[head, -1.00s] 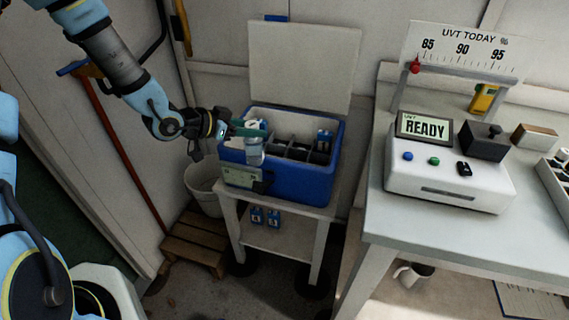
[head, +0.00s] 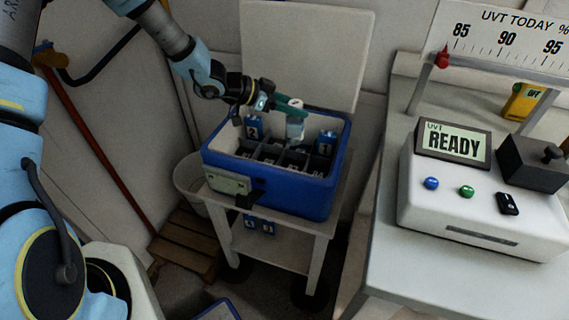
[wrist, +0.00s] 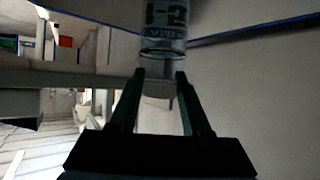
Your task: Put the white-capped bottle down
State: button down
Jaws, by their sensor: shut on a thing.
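My gripper (head: 290,105) is shut on the white-capped bottle (head: 295,128), a clear bottle with a pale label. It holds the bottle roughly upright above the back part of the open blue cooler box (head: 270,196). In the wrist view the bottle (wrist: 163,42) sits between the two finger ends, its label lettering partly cut off by the top edge. The cooler has dark dividers (head: 272,158) forming several compartments. Whether the bottle's base reaches into a compartment cannot be told.
Blue numbered packs stand inside the cooler at left (head: 254,128) and right (head: 326,143). The raised lid (head: 305,55) stands behind. The cooler rests on a small white stand (head: 318,225). At right, a bench (head: 385,200) holds a white device (head: 480,205) reading READY.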

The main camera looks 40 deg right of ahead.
aim_at(294, 139)
notch_tip(294, 139, down, 10)
jog(key=shift+r+p, duration=0.15)
jog(key=shift+p, duration=0.75)
jog(key=shift+f, duration=0.2)
jog(key=shift+f+b, duration=0.45)
jog(key=shift+f, duration=0.05)
jog(key=shift+f, duration=0.1)
jog(key=shift+c, duration=1.8)
grip_release()
